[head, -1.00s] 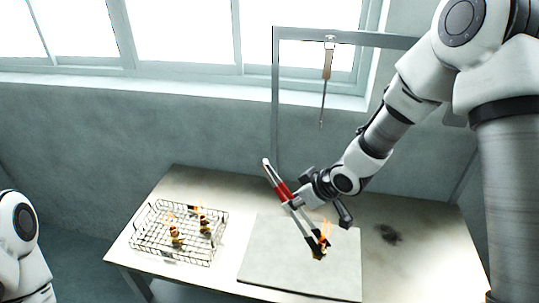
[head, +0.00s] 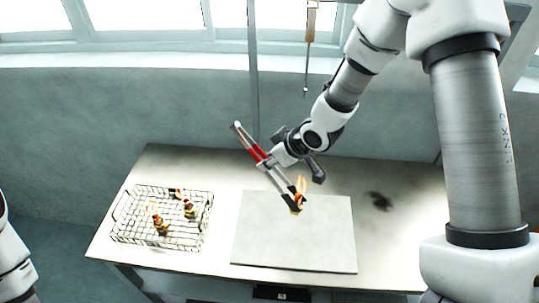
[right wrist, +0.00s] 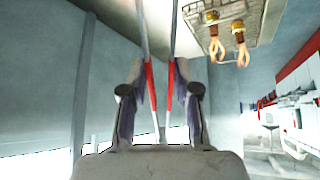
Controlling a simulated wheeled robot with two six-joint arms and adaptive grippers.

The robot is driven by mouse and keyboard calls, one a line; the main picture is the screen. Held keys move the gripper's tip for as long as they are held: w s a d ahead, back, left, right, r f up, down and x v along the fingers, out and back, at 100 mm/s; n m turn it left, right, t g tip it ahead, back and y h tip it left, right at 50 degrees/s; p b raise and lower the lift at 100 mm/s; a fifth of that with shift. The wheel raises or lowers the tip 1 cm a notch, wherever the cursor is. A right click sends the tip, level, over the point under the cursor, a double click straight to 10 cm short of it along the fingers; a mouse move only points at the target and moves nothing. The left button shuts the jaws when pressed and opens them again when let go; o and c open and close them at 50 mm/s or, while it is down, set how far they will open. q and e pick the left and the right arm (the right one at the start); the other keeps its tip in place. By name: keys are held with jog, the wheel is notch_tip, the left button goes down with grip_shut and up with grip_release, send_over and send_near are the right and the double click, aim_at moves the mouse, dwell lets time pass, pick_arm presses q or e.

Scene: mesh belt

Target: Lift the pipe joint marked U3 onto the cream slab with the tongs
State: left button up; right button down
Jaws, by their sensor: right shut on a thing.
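My right gripper (head: 264,163) is shut on the tongs (head: 258,152), which have red grips and grey metal arms. The tongs slant down to the right, and at their tips is a brass-and-dark pipe joint (head: 297,207) with an orange flame-like tag. It appears over the far part of the cream slab (head: 290,245); I cannot tell its height. No U3 marking is readable. In the right wrist view the red tong grips (right wrist: 149,85) are between my fingers; the tong tips are out of frame. My left gripper is not in view.
A wire basket (head: 127,232) with other tagged pipe joints (head: 161,224) stands on the table left of the slab. A wooden-handled tool (head: 310,20) hangs from a grey frame behind. A dark patch (head: 380,200) marks the table right of the slab, where there is free room.

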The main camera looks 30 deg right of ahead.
notch_tip(320, 180, down, 7)
jog(key=b, duration=0.3)
jog(key=shift+f+b, duration=0.15)
jog(key=shift+b, duration=0.15)
jog(key=c, duration=1.2)
grip_release()
